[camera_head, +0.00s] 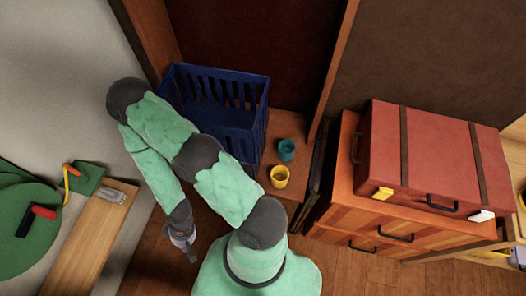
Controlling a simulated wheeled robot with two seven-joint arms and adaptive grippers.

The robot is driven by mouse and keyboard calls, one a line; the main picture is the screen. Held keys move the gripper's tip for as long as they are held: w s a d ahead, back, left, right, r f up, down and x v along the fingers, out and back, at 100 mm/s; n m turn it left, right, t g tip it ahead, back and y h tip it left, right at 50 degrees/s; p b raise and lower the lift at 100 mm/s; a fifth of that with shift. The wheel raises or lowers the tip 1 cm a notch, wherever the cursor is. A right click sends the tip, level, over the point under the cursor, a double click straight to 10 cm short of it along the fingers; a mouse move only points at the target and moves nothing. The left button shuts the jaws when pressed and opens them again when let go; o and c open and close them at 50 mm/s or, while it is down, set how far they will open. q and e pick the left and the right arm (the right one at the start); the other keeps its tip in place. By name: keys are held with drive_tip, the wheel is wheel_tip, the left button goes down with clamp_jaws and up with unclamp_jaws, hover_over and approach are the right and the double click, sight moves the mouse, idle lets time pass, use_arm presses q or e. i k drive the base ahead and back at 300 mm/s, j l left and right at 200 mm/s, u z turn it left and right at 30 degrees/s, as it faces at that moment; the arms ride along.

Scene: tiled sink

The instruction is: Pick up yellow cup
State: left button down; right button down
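The yellow cup (279,176) stands upright on a low wooden surface near the middle of the camera_head view, its opening facing up. A teal cup (286,150) stands just behind it.
A blue slatted crate (246,122) stands behind and left of the cups, partly hidden by my arm. A red suitcase (435,155) lies on a wooden drawer chest (338,215) at right. A wooden board (85,245) and green items (28,225) lie at left.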

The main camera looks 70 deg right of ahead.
sight(279, 174)
drive_tip(key=k+j+z, duration=0.1)
drive_tip(key=z, duration=0.3)
drive_tip(key=k+z, duration=0.35)
drive_tip(key=i+z, duration=0.1)
drive_tip(key=z, duration=1.6)
drive_tip(key=j, duration=0.4)
